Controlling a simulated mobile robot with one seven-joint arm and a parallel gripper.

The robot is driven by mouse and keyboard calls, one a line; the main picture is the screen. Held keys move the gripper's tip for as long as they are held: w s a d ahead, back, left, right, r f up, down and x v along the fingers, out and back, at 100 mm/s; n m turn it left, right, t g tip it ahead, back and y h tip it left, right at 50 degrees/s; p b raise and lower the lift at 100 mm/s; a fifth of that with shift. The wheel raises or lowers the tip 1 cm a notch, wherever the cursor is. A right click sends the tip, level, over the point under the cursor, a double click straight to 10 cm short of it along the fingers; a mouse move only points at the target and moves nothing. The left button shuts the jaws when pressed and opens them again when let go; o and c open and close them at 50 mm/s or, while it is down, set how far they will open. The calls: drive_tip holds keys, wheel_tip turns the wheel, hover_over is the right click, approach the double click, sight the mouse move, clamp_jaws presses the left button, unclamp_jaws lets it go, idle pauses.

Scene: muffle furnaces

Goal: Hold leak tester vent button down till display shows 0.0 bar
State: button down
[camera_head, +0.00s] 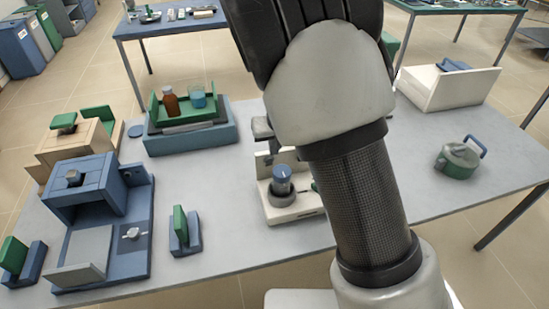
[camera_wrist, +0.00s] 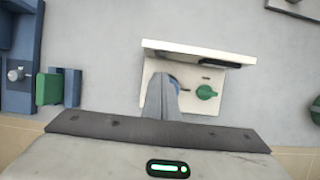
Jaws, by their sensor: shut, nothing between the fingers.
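The leak tester appears to be the cream device (camera_head: 300,212) at the middle of the table, with a blue-capped cylinder (camera_head: 282,174) in a grey ring. In the wrist view, its cream base (camera_wrist: 210,108) carries a green knob (camera_wrist: 206,92). A dark strip (camera_wrist: 205,62), perhaps the display, runs along its upright panel; no reading is legible. My gripper (camera_wrist: 164,82) is shut and empty over the device's left part, partly covering a blue part (camera_wrist: 174,84). I cannot tell whether the fingertips touch it. The vent button cannot be made out.
A blue furnace-like unit (camera_head: 85,185) and a green block on a blue stand (camera_head: 180,232) are at left. Table around the device is clear.

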sight(271, 161)
drive_tip(key=b+x, duration=0.1)
drive_tip(key=x, duration=0.8)
drive_tip(key=shift+w+f+b, duration=0.1)
drive_tip(key=shift+f+b, duration=0.2)
drive_tip(key=shift+b, duration=0.05)
drive_tip(key=shift+w+a+f, duration=0.1)
drive_tip(key=shift+f, duration=0.05)
